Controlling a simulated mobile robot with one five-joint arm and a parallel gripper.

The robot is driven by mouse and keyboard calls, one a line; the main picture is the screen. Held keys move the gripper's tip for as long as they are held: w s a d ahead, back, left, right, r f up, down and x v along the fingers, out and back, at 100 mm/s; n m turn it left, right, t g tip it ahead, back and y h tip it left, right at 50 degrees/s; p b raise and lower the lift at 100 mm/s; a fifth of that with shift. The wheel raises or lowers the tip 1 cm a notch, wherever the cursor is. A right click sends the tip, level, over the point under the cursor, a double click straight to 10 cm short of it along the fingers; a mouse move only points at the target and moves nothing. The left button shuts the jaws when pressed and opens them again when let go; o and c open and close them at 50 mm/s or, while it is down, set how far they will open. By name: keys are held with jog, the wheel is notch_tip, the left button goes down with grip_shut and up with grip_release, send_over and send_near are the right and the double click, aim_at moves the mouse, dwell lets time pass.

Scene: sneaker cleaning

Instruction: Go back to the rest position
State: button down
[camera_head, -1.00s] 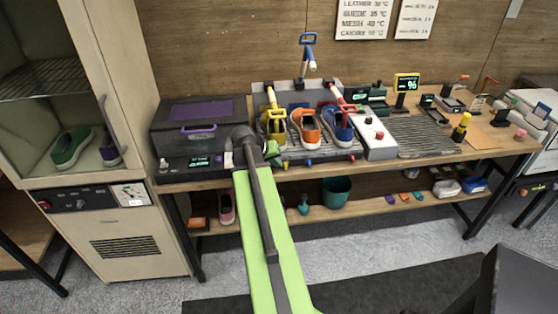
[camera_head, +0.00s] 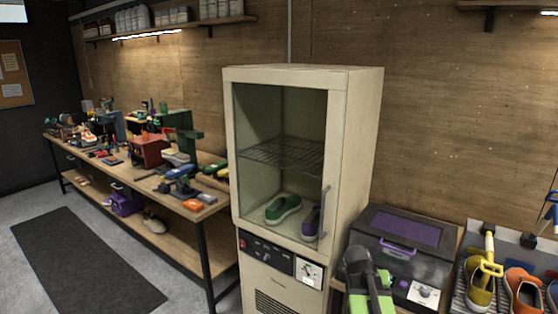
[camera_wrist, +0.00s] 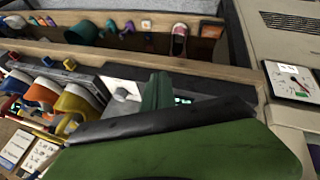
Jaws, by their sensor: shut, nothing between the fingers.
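My gripper (camera_wrist: 157,88) is shut and empty in the wrist view, with its dark green fingers over the black machine's front. The end of my arm also shows in the head view, low at the right, in front of the black box with a purple lid panel (camera_head: 402,226). My gripper's fingertips cannot be made out there. Nothing hangs from it. The wrist picture looks down at the workbench edge, and my green and black arm parts fill its lower middle.
A cream cabinet (camera_head: 357,150) with green and purple shoes stands close to the left of my arm. A yellow shoe (camera_head: 480,294) and an orange shoe (camera_head: 522,291) are to the right. A left workbench (camera_head: 150,180) holds tools. Floor beside the dark mat (camera_head: 80,265) is clear.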

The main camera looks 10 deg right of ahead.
jog(key=s+a+f+n+y, duration=0.1)
jog(key=a+n+y, duration=0.1)
jog(key=a, duration=0.7)
jog(key=s+a+f+n+g+y, duration=0.1)
jog(key=a+n+y, duration=0.1)
jog(key=a, duration=0.8)
jog(key=s+a+f+n+y, duration=0.1)
jog(key=a+n+y, duration=0.1)
jog(key=a, duration=0.8)
jog(key=shift+s+a+f+n+g, duration=0.25)
jog(key=shift+s+n+g, duration=0.05)
jog(key=shift+d, duration=0.1)
